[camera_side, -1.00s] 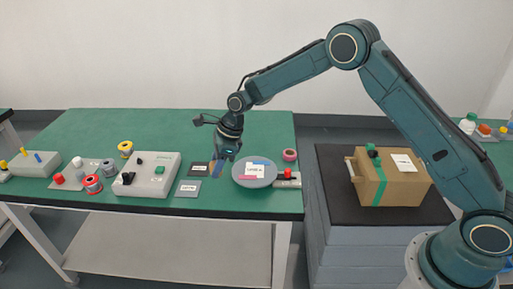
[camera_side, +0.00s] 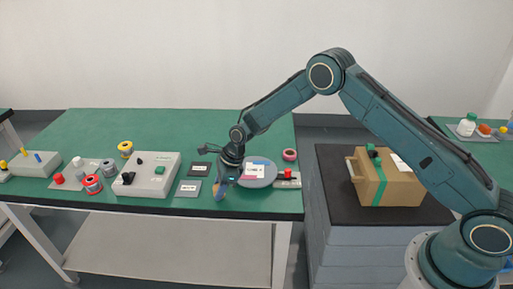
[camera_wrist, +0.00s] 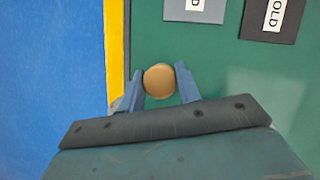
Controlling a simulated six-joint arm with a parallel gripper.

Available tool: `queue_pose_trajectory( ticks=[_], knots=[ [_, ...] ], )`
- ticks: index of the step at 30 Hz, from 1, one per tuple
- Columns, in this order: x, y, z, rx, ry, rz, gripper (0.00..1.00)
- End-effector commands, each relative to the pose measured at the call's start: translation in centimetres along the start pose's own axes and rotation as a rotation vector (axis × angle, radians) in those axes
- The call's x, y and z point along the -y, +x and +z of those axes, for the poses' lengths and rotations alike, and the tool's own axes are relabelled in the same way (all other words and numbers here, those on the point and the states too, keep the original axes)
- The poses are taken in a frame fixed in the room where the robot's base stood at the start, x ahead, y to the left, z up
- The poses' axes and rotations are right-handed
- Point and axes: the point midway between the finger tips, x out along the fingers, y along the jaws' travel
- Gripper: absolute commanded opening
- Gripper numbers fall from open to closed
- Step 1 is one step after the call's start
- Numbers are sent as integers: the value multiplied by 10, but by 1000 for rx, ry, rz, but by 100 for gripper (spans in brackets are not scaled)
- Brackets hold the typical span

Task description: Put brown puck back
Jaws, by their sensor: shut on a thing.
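The brown puck (camera_wrist: 159,81) is round and light brown. In the wrist view it sits between the two blue fingertips of my gripper (camera_wrist: 160,84), which is shut on it. In the side view my gripper (camera_side: 220,192) points down by the front edge of the green table, left of the grey round plate (camera_side: 257,174). The puck is too small there to make out clearly, and I cannot tell whether it touches the table.
A grey card (camera_side: 188,188) and a dark card (camera_side: 199,169) lie left of my gripper. A red button (camera_side: 288,174) and a pink roll (camera_side: 289,155) are on the right. The table's edge (camera_wrist: 126,40) is close.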

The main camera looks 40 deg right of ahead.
Motion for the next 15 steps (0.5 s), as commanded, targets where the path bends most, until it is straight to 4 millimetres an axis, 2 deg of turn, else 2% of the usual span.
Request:
queue_pose_trajectory(
  ticks=[3,15],
  knots=[
    [0,7,-2,0,-1,0,15],
    [0,9,-4,1,-1,-1,15]
  ],
)
